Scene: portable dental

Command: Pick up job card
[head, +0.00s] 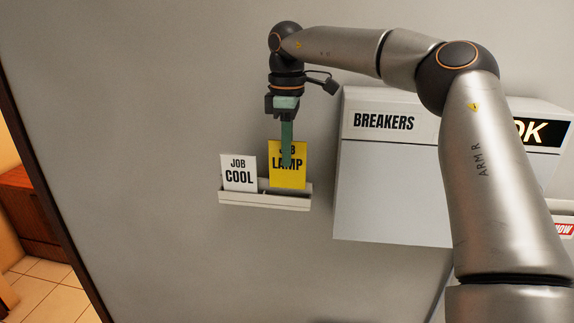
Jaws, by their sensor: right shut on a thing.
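A yellow job card reading "JOB LAMP" (289,178) stands upright in a small white wall holder (264,202). A white job card reading "JOB COOL" (239,174) stands beside it on the left in the same holder. My right gripper (287,163) points down from above, shut on the yellow card, with a green finger in front of the card's upper middle, covering part of the word "JOB". The card's lower edge is hidden behind the holder's front lip. My left gripper is not in view.
A large grey-white box marked "BREAKERS" (384,122) is on the wall to the right of the holder, partly behind my right arm. A dark sign ending in "OK" (541,133) is at its right. Bare wall is left of the holder, then a doorway with a tiled floor (45,285).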

